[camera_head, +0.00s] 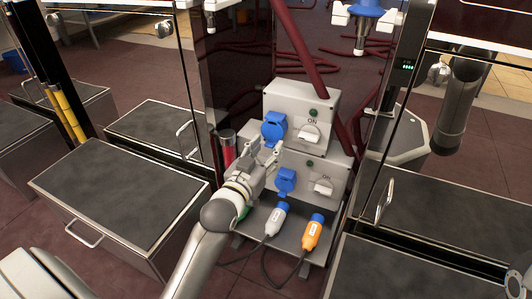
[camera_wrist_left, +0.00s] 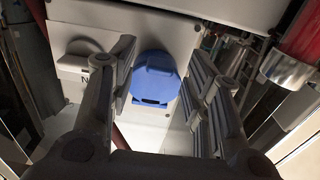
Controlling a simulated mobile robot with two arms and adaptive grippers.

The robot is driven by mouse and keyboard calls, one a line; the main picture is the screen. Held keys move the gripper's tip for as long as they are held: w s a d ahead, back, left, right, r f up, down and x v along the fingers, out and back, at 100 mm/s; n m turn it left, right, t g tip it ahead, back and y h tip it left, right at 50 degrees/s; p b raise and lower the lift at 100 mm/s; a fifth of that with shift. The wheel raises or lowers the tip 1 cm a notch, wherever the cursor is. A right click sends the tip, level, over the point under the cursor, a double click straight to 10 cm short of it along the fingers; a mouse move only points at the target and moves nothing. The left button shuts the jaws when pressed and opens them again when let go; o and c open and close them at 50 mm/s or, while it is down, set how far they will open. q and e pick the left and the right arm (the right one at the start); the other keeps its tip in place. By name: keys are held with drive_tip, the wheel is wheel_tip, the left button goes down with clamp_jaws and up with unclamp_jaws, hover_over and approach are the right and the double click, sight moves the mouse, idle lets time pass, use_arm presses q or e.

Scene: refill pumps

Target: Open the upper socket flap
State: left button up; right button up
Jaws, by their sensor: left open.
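The upper socket with its blue flap (camera_head: 273,127) is on the front of the upper grey box (camera_head: 297,103). The flap looks closed. In the left wrist view the blue flap (camera_wrist_left: 156,78) shows between my two fingers. My left gripper (camera_head: 268,157) is open and empty, just below and in front of the upper socket; I cannot tell if a finger touches the flap. The lower blue socket (camera_head: 286,181) is on the lower box, to the right of my gripper. My right gripper does not show.
White switches marked ON sit right of each socket, the upper one (camera_head: 309,133) and the lower one (camera_head: 323,187). A red cylinder (camera_head: 228,150) is left of the boxes. Dark red hoses run behind.

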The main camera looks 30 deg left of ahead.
use_arm(q)
drive_tip(key=shift+w, duration=0.15)
clamp_jaws()
idle(0.4)
